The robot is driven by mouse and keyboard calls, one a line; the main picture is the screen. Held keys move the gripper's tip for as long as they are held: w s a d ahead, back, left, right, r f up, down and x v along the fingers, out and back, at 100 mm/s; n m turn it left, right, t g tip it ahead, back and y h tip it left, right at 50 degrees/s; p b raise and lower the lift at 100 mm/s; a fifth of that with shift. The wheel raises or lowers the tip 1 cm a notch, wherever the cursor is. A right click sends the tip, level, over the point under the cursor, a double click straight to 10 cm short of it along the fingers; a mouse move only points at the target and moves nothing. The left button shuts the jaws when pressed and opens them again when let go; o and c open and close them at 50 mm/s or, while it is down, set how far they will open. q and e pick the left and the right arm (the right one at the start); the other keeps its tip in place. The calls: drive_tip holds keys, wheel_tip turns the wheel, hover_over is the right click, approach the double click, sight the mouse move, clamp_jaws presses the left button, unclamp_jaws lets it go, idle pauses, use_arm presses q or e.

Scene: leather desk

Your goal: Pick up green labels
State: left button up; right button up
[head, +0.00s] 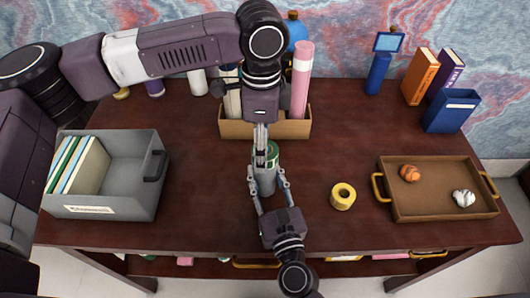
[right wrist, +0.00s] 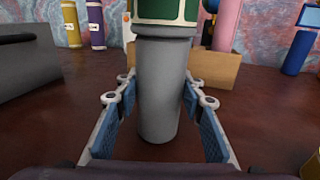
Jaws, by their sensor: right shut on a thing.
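A grey cylinder (head: 266,184) stands upright near the middle of the desk, with a green label (head: 272,153) with a pale border on its upper part. The green label also shows at the top of the right wrist view (right wrist: 165,10), above the bare grey body (right wrist: 160,90). My right gripper (head: 268,180) comes from the front and is shut on the grey cylinder, one blue-padded finger on each side. My left gripper (head: 260,148) points down from above at the label's left edge. Its fingers look close together; whether they grip the label is unclear.
A tan box (head: 235,130) with bottles and a pink tube (head: 301,80) stands behind. A grey bin (head: 110,205) with files is at left. A yellow tape roll (head: 342,196) and a brown tray (head: 435,206) lie at right. The desk between bin and cylinder is clear.

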use_arm(q)
drive_tip(key=shift+f, duration=0.75)
drive_tip(key=shift+c, duration=0.6)
drive_tip(key=c, duration=1.1)
drive_tip(key=shift+r, duration=0.1)
wheel_tip(320, 180, up, 10)
use_arm(e)
drive_tip(key=o, duration=1.3)
